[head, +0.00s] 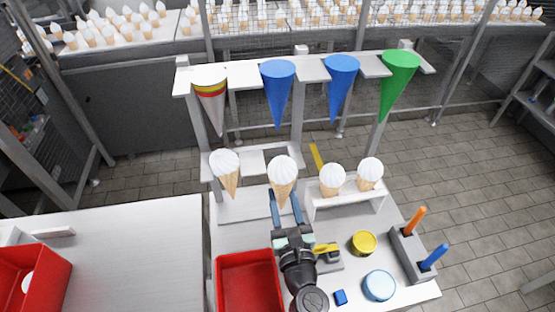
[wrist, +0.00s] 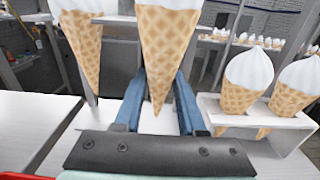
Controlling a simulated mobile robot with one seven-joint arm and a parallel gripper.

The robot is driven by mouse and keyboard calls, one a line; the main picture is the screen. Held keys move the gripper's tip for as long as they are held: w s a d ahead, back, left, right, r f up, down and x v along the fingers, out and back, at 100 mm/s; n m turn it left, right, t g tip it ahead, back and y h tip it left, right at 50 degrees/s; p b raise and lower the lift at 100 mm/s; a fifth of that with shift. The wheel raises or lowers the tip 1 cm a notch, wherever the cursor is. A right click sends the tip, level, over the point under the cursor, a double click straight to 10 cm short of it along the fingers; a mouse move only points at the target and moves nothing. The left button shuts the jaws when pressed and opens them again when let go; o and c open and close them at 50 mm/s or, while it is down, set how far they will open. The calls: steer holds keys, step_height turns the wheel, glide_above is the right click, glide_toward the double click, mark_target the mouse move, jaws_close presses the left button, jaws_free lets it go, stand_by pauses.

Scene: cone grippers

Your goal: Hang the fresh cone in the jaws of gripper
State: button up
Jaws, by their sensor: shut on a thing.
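My gripper (head: 285,195) has its two blue fingers closed around a waffle cone with white cream (head: 283,170), held upright with its tip down. In the wrist view the held cone (wrist: 166,45) stands between the fingers, its cream top cut off by the frame. A second cream cone (head: 225,162) is upright to its left, by a white shelf with an opening (head: 215,192); it also shows in the wrist view (wrist: 78,40). Two more cream cones, (head: 331,180) and (head: 369,174), stand in a white stand (head: 345,205) to the right.
A striped cone (head: 210,100), two blue cones (head: 278,90) (head: 341,85) and a green cone (head: 399,80) hang in the upper white rack (head: 310,67). A red bin (head: 248,285), yellow tin (head: 364,243) and light-blue round item (head: 379,286) sit on the near worktop.

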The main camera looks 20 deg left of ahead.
steer(key=shift+p+v, duration=0.3)
steer(key=shift+v, duration=1.3)
